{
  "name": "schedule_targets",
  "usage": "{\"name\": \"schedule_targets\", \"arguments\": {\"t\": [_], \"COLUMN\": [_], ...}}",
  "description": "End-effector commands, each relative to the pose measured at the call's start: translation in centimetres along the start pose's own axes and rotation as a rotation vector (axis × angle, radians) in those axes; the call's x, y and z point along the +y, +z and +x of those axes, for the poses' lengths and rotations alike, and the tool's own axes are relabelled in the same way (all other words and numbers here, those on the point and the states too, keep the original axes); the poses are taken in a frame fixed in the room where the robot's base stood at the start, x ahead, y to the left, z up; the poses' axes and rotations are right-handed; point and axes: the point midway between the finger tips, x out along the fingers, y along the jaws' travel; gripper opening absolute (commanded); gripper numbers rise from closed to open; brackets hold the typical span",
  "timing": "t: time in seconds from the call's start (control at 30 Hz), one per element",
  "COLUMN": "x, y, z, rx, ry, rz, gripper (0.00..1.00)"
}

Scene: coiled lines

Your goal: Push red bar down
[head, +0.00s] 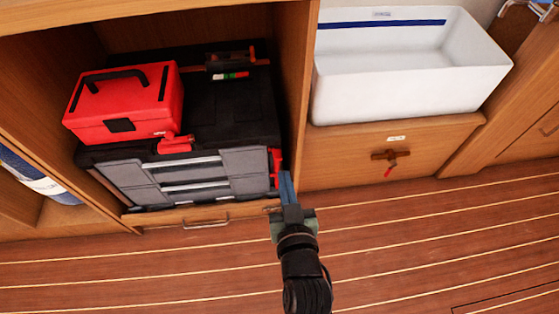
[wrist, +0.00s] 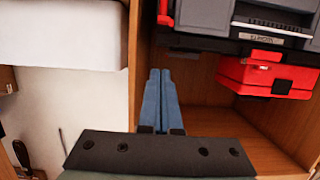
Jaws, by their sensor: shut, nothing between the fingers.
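A red bar (head: 275,166) sits at the right front edge of the black and grey toolbox (head: 235,170), inside the wooden cabinet bay. In the wrist view, a red piece (wrist: 165,12) at the top edge looks like the same bar. My gripper (head: 285,178) is shut and empty, its blue fingers together just right of and below the bar in the head view. In the wrist view the fingertips (wrist: 160,72) point toward the bay, below the red piece in the picture. I cannot tell whether they touch the bar.
A red case (head: 125,105) lies on the toolbox, with a red latch (head: 175,144) in front. The wooden post (head: 298,80) borders the bay at right. A white basin (head: 405,90) stands over a panel with a small red-tipped handle (head: 389,168). The plank floor is clear.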

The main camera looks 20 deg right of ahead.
Motion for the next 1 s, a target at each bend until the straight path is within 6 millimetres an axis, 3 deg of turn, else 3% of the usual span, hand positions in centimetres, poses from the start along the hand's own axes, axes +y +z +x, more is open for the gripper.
{"name": "schedule_targets", "arguments": {"t": [0.17,0.67,0.7,0.8,1.0], "x": [0.0,0.0,0.0,0.0,0.0], "y": [0.1,0.3,1.6,2.9,3.8], "z": [1.6,10.4,10.4,10.7,10.9], "rx": [0.003,0.002,-0.002,-0.002,0.001], "ry": [0.0,0.0,0.0,0.0,0.0], "rz": [0.0,0.0,0.001,-0.001,0.001], "gripper": [0.0,0.0,0.0,0.0,0.0]}}
